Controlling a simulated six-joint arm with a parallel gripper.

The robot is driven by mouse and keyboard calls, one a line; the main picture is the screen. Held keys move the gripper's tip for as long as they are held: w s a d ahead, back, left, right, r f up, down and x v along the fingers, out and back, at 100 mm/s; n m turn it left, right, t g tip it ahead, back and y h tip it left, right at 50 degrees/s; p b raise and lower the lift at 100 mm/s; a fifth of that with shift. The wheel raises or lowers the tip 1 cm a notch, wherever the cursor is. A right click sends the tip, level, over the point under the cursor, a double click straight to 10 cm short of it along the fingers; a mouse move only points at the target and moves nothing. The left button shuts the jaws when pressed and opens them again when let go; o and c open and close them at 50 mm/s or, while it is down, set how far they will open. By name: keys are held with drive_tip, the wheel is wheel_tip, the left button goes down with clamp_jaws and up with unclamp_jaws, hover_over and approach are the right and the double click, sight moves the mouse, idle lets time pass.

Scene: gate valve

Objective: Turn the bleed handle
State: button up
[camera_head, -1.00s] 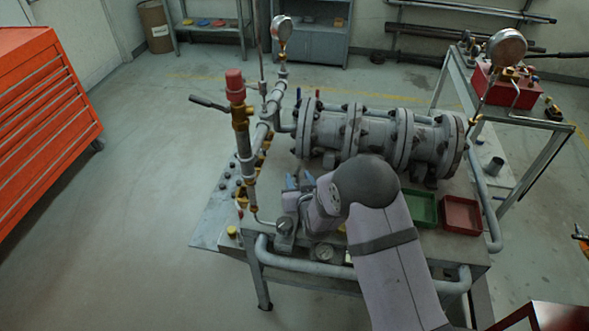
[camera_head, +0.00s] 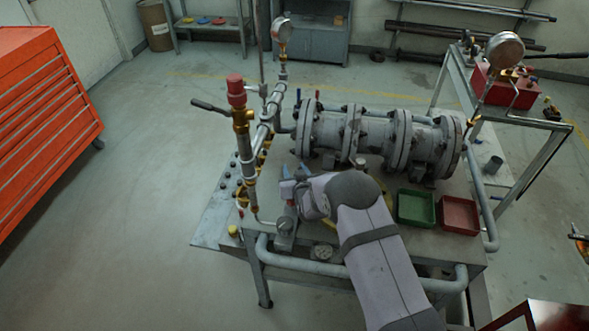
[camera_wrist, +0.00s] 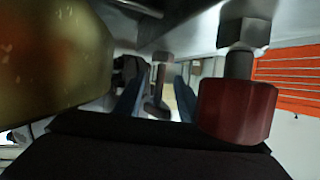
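My gripper (camera_head: 289,180) reaches left over the workbench, near the foot of the upright pipe with the red cap (camera_head: 236,92). In the wrist view its two blue fingers (camera_wrist: 157,98) stand apart. A grey metal T-shaped piece (camera_wrist: 158,88) shows in the gap between them. I cannot tell whether it is the bleed handle, or whether it is close enough to touch. A dark red knob (camera_wrist: 237,110) under a hex nut is right of the fingers. A large brass-coloured body (camera_wrist: 50,60) fills the left side, very close. A black lever (camera_head: 209,106) sticks out left from the upright pipe.
The flanged grey valve body (camera_head: 380,140) lies behind my arm. A green tray (camera_head: 416,207) and a red tray (camera_head: 460,215) sit to its front right. A grey rail (camera_head: 330,268) runs along the bench front. A red cabinet (camera_head: 45,130) stands far left, with open floor between.

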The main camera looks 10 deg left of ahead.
clamp_jaws()
drive_tip(key=shift+a, duration=0.1)
drive_tip(key=shift+a, duration=0.15)
idle(1.1)
unclamp_jaws()
drive_tip(key=shift+d, duration=0.2)
drive_tip(key=shift+b+v, duration=0.95)
drive_tip(key=shift+v, duration=2.7)
